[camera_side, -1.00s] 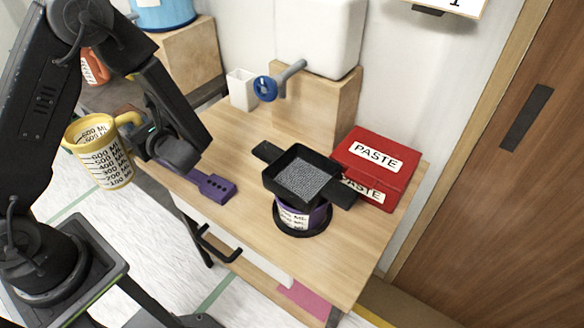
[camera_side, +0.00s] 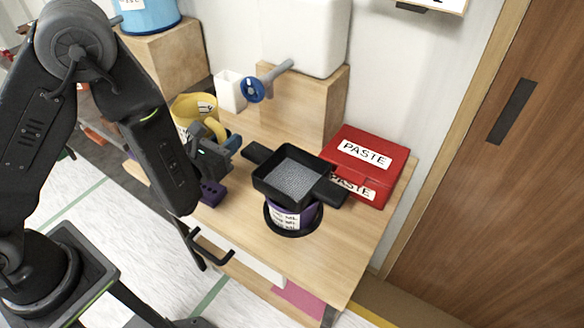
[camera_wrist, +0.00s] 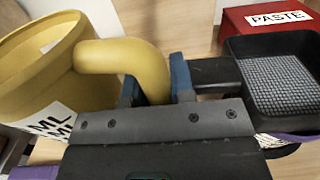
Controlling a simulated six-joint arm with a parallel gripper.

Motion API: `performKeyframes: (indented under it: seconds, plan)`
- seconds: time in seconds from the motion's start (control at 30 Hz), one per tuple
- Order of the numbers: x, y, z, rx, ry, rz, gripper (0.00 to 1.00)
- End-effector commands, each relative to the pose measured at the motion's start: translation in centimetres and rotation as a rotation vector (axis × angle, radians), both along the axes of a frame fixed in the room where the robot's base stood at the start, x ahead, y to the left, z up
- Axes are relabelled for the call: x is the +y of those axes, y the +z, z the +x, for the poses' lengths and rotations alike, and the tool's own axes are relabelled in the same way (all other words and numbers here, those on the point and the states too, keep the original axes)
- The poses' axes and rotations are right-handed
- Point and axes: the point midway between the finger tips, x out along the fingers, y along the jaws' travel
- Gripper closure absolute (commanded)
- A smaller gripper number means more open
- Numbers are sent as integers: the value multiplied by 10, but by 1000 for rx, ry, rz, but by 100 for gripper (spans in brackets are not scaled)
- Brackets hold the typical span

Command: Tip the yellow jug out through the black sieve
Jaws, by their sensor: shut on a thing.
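The yellow jug (camera_side: 186,111) is upright above the left part of the table in the side view. My gripper (camera_side: 228,146) is shut on its handle, which shows between the blue fingertips in the wrist view (camera_wrist: 155,78). The jug's inside is only partly seen, and I cannot tell what it holds. The black sieve (camera_side: 291,178) has a grey mesh and rests on top of a purple container (camera_side: 293,216) standing on a black round base. In the wrist view the sieve (camera_wrist: 278,80) is to the right of the jug, apart from it.
A red PASTE box (camera_side: 368,152) stands behind and right of the sieve. A white tank with a blue-handled tap (camera_side: 252,90) sits on a wooden block (camera_side: 300,108) behind. A small white cup (camera_side: 229,92) is beside it. The table's front right (camera_side: 335,255) is clear.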

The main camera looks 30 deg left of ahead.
Motion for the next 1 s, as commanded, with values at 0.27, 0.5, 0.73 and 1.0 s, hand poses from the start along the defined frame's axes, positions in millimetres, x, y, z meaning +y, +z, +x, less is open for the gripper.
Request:
performKeyframes:
  seconds: [0.27,0.5,0.73,1.0]
  plan:
    - [18,26,16,-12,177,-2,100]
    - [39,57,27,-14,429,-8,100]
    - [52,91,31,-12,791,-8,100]
    - [19,127,30,-6,1125,-4,100]
